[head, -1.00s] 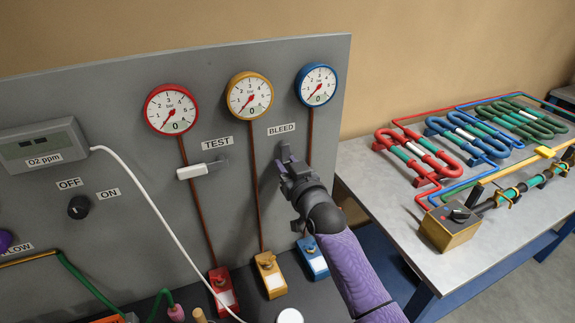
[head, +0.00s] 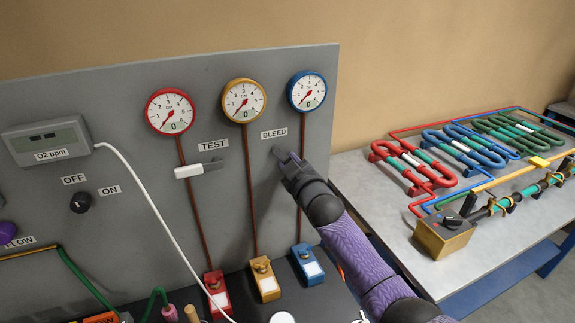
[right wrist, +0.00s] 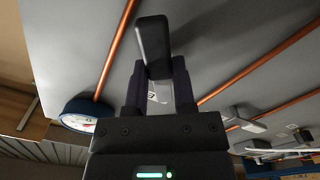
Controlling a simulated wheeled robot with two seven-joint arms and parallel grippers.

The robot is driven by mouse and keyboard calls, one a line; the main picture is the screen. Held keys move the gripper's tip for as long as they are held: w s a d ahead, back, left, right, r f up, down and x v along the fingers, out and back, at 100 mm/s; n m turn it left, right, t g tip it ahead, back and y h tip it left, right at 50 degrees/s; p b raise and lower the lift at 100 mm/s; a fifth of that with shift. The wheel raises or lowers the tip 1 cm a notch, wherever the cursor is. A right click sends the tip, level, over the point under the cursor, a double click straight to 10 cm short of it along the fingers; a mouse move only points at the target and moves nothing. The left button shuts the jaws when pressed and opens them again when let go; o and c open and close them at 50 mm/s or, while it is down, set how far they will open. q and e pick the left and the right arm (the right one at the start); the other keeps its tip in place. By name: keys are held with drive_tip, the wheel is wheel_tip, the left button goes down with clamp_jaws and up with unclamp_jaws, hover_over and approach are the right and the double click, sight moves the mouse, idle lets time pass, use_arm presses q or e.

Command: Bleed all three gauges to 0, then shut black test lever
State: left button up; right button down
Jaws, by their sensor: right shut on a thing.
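Three round gauges hang on the grey panel: red (head: 170,111), yellow (head: 243,100) and blue (head: 307,91). Each needle points down-left, and a large 0 shows at the bottom of each dial. In the right wrist view, the dark lever (right wrist: 153,45) stands between the fingers of the gripper (right wrist: 158,90). My left gripper is out of view.
Red (head: 215,290), yellow (head: 265,280) and blue (head: 308,264) blocks stand below the gauges, with pipes rising from them. A white cable (head: 150,208) crosses the panel from the O2 meter (head: 47,141). Coloured coils lie on the right table (head: 390,208).

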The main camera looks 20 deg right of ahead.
sight(290, 145)
drive_tip(key=n, duration=0.2)
drive_tip(key=d+r+n+p, duration=0.1)
drive_tip(key=n, duration=0.1)
drive_tip(key=r+n+p, duration=0.1)
drive_tip(key=n, duration=0.2)
drive_tip(key=shift+d, duration=0.15)
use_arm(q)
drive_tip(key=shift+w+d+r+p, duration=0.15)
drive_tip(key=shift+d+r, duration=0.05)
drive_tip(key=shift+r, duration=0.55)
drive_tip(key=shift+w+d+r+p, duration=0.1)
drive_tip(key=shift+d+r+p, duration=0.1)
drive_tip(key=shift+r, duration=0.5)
use_arm(e)
drive_tip(key=shift+r+n, duration=0.2)
drive_tip(key=shift+n, duration=0.6)
drive_tip(key=shift+r+n, duration=0.2)
drive_tip(key=shift+n, duration=0.6)
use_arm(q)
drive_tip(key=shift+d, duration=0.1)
use_arm(e)
drive_tip(key=shift+c, duration=2.2)
unclamp_jaws()
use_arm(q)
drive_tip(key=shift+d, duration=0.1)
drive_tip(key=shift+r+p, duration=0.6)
use_arm(e)
drive_tip(key=s, duration=1)
drive_tip(key=shift+a, duration=0.2)
